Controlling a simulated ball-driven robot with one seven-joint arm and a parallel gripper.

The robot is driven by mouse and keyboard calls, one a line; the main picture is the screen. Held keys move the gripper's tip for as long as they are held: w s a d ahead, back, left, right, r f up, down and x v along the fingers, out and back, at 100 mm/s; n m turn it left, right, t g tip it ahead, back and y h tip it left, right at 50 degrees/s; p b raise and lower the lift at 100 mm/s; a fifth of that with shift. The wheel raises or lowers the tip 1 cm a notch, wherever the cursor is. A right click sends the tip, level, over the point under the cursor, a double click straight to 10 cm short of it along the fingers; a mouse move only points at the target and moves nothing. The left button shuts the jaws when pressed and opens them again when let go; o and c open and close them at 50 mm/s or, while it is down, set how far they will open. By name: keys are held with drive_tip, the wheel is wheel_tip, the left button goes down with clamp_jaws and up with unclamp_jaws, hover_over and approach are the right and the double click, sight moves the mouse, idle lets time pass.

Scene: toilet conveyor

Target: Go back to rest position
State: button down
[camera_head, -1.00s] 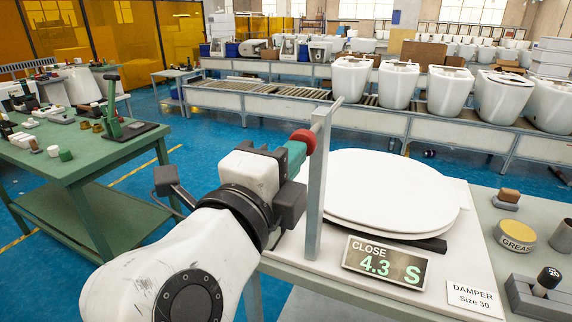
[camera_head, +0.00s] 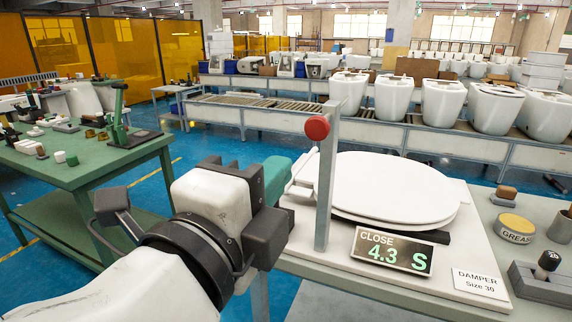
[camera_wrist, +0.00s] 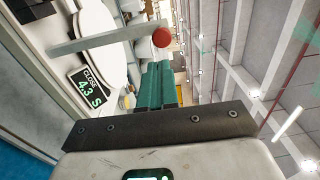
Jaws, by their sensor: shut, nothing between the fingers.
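My gripper (camera_head: 277,178) has green fingers and is left of the grey upright post, at the near left of the seat fixture. In the wrist view the green fingers (camera_wrist: 158,88) lie side by side, shut, with nothing between them. The post carries a red ball (camera_head: 317,128), which also shows in the wrist view (camera_wrist: 161,37) just beyond the fingertips. A white toilet seat and lid (camera_head: 385,185) lie flat and closed on the fixture. The display (camera_head: 392,251) reads CLOSE 4.3 S.
A card (camera_head: 480,281) reads DAMPER Size 30. A grease tin (camera_head: 515,228) and a dark-knobbed tool (camera_head: 546,264) stand at the right. A green workbench (camera_head: 80,172) with parts is at the left. Toilet bowls (camera_head: 443,103) line the conveyor behind. Blue floor lies between bench and fixture.

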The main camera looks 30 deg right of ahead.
drive_tip(key=d+f+n+g+y+p, duration=0.1)
drive_tip(key=d+f+n+y+p, duration=0.15)
drive_tip(key=f+n, duration=0.4)
drive_tip(key=w+d+f+n+g+y+p, duration=0.15)
drive_tip(key=d+f+n, duration=0.25)
drive_tip(key=f, duration=0.5)
drive_tip(key=d+f+n+y+p, duration=0.1)
drive_tip(key=d+f+n+y, duration=0.25)
drive_tip(key=f+n, duration=0.3)
drive_tip(key=s+d+f+n+g+y+p, duration=0.35)
drive_tip(key=s+f+n, duration=0.25)
drive_tip(key=s+f, duration=0.55)
drive_tip(key=s+a+f+n+g+y+p, duration=0.1)
drive_tip(key=s+a+f+n+g+y, duration=0.1)
drive_tip(key=s+f+n, duration=0.3)
drive_tip(key=s+f+g+y, duration=0.1)
drive_tip(key=s+f, duration=0.1)
drive_tip(key=s, duration=0.2)
drive_tip(key=shift+s+f+n+g+y+p, duration=0.3)
drive_tip(key=shift+s+f+y, duration=0.1)
